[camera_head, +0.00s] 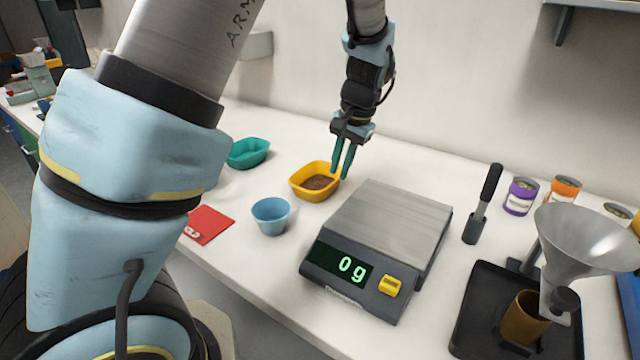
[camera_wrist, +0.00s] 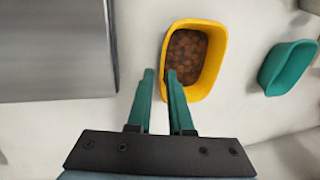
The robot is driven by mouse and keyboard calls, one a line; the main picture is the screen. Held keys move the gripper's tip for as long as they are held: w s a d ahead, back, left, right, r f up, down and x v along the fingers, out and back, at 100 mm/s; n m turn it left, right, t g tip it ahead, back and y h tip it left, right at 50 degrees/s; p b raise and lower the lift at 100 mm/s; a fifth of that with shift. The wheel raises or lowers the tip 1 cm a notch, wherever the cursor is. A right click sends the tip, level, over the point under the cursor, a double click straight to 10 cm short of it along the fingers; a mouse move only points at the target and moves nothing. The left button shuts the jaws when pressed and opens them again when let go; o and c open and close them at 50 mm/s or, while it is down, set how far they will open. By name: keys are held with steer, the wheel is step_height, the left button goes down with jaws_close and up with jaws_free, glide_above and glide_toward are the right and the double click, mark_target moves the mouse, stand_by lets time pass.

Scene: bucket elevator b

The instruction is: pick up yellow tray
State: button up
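The yellow tray (camera_head: 299,188) stands on the white bench left of the scale and holds brown lumps. It also shows in the wrist view (camera_wrist: 214,62), just beyond and right of the fingertips. My gripper (camera_head: 343,176) hangs pointing down at the tray's right end, with its two green fingers apart. In the wrist view my gripper (camera_wrist: 160,75) is open, with nothing between the fingers. One fingertip overlaps the tray's near rim in that view; I cannot tell whether it touches.
A scale (camera_head: 385,230) reading 0g stands right of the tray. A blue cup (camera_head: 271,216), a teal tray (camera_head: 248,153) and a red packet (camera_head: 209,225) lie to the left. A funnel stand (camera_head: 585,240) and jars (camera_head: 521,196) are at the right. The wall is close behind.

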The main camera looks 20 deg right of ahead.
mark_target(332, 185)
steer(key=shift+a+p+x, duration=0.15)
steer(key=shift+p+x, duration=0.4)
steer(key=shift+x, duration=1)
steer(key=shift+a+p+x, duration=0.15)
steer(key=shift+p+x, duration=0.35)
steer(key=shift+x, duration=1.05)
steer(key=shift+w, duration=0.1)
jaws_close()
steer(key=shift+r, duration=0.1)
